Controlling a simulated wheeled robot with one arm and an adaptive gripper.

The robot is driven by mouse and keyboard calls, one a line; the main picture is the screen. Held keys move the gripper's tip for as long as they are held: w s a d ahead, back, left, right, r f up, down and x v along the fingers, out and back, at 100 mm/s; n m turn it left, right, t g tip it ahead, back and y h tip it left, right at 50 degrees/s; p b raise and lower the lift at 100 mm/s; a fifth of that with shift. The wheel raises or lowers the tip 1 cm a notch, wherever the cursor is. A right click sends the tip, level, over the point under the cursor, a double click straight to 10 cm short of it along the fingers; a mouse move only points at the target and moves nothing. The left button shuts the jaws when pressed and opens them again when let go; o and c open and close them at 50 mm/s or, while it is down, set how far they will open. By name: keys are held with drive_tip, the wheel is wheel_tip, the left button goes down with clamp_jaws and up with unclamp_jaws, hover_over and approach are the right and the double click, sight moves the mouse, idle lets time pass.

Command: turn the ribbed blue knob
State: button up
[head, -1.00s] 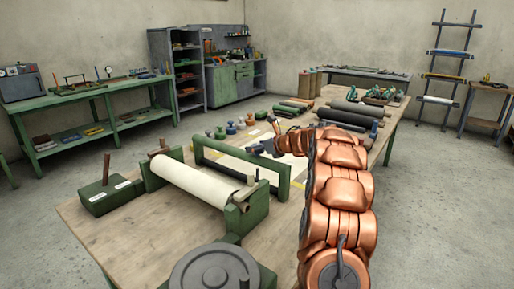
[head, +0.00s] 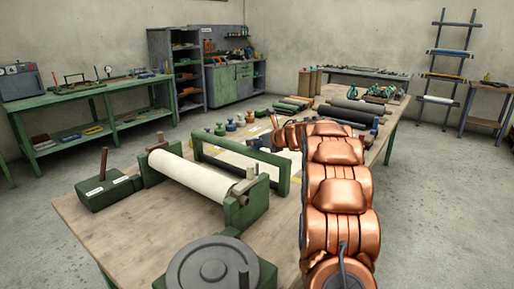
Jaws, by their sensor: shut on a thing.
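My copper-coloured arm reaches from the lower right over the workbench. My gripper (head: 266,141) is small, dark and mostly hidden beyond the wrist and the green frame. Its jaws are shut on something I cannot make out. A small blue knob-shaped piece (head: 231,125) stands with green ones on the far left part of the bench, to the left of my gripper. At this size I cannot see whether it is ribbed.
A white roll (head: 190,178) lies in a green stand in front of an upright green frame (head: 236,169). A grey handwheel (head: 212,270) stands at the near edge. A green block with a lever (head: 104,192) is at left. Dark rolls (head: 352,115) lie at the far right.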

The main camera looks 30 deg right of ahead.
drive_tip(key=shift+a+f+m+h+b, duration=0.1)
drive_tip(key=shift+f+m+h+b, duration=0.2)
drive_tip(key=shift+m+h+b, duration=0.4)
drive_tip(key=shift+r+m+h+b, duration=0.25)
drive_tip(key=shift+m+h+b, duration=0.3)
drive_tip(key=shift+h, duration=0.25)
drive_tip(key=m+h+p, duration=0.1)
drive_tip(key=m+h, duration=0.1)
drive_tip(key=shift+r+m+g+h, duration=0.15)
drive_tip(key=shift+m+g+h, duration=0.1)
drive_tip(key=shift+g+h, duration=0.15)
drive_tip(key=shift+m+h+p, duration=0.3)
drive_tip(key=shift+h, duration=0.1)
drive_tip(key=shift+m+g, duration=0.3)
drive_tip(key=o, duration=1.2)
drive_tip(key=shift+c, duration=0.2)
drive_tip(key=shift+s, duration=0.1)
